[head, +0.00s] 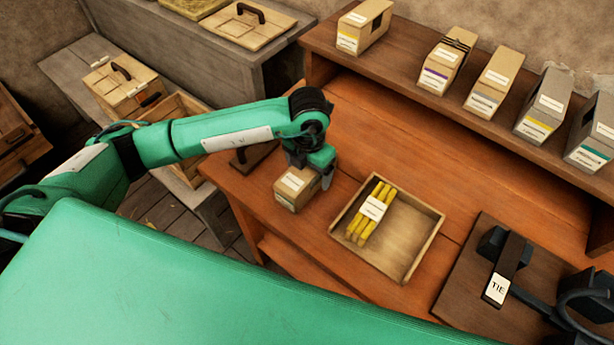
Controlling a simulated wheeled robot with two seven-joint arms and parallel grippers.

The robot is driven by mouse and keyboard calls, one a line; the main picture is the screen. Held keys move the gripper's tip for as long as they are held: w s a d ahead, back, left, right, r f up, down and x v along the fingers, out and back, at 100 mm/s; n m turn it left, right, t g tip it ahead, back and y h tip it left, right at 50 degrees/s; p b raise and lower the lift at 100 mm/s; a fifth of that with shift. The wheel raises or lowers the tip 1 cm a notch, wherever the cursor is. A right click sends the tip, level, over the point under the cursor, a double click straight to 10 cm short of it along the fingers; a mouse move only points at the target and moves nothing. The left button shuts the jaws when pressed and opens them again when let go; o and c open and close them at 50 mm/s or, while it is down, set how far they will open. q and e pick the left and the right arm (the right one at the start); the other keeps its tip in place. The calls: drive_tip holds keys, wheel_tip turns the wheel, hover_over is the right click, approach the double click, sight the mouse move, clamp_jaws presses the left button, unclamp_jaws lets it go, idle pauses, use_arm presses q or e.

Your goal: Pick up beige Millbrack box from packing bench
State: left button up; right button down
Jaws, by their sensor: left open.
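A small beige box (291,190) with white labels stands on the wooden packing bench (375,130), near its left edge. Its label is too small to read. My left gripper (312,172) reaches in from the left and is open at the box, pointing down over its top and right side. The fingers partly cover the box, and I cannot tell whether they touch it. My right gripper is not in view.
A shallow tray (425,246) holding yellow sticks (358,228) lies right of the box. A tying device labelled TIE (497,289) stands at the lower right. Several labelled boxes (492,82) line the raised back shelf (400,80). Lidded wooden crates (248,26) stand at the left.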

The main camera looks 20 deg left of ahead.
use_arm(q)
drive_tip(key=f+p, duration=0.1)
drive_tip(key=f, duration=0.3)
drive_tip(key=shift+a, duration=0.2)
drive_tip(key=shift+r, duration=0.1)
drive_tip(key=c, duration=1.1)
drive_tip(key=shift+w, duration=0.1)
